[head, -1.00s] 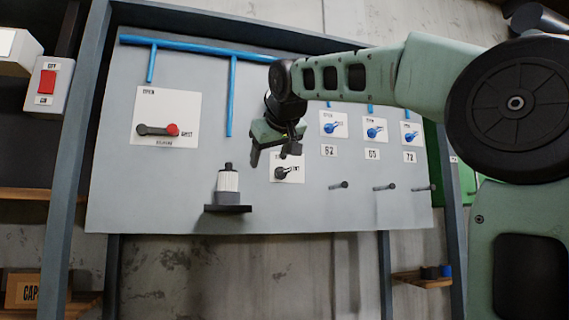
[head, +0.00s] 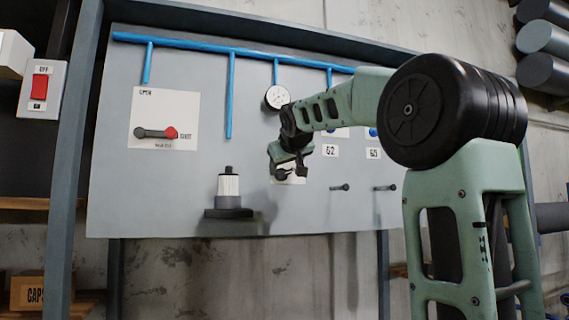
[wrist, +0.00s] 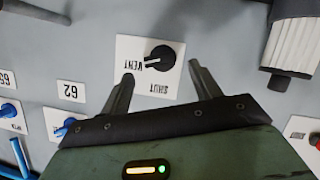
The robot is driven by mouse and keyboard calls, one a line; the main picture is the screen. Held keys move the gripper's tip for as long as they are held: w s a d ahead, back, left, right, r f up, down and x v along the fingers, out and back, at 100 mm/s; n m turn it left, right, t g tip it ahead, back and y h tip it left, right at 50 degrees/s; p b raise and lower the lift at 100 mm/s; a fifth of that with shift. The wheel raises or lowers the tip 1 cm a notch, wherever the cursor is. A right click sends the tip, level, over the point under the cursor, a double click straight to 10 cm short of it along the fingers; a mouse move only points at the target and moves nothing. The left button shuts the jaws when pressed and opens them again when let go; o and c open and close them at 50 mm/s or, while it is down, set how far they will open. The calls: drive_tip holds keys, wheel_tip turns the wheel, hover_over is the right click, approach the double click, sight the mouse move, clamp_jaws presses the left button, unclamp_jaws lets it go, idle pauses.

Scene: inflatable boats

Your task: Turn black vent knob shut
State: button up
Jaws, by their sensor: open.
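The black vent knob (wrist: 161,56) sits on a white plate (wrist: 136,82) marked VENT and SHUT, seen upside down in the wrist view. Its white pointer line faces left in that view, towards the word VENT and not SHUT. My gripper (wrist: 161,72) is open and empty, with one finger on each side of the knob's lower part in the picture.
A red-tipped lever (head: 157,132) is at the panel's left. A white cylinder on a dark shelf (head: 228,194) juts out left of my gripper. Pegs (head: 340,187) stick out at right. Blue pipes (head: 230,95) and a round gauge (head: 277,97) are above.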

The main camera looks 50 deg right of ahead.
sight(284, 171)
drive_tip(key=shift+p+x, duration=0.55)
drive_tip(key=shift+x, duration=1.25)
drive_tip(key=c, duration=0.9)
drive_tip(key=shift+c, duration=0.2)
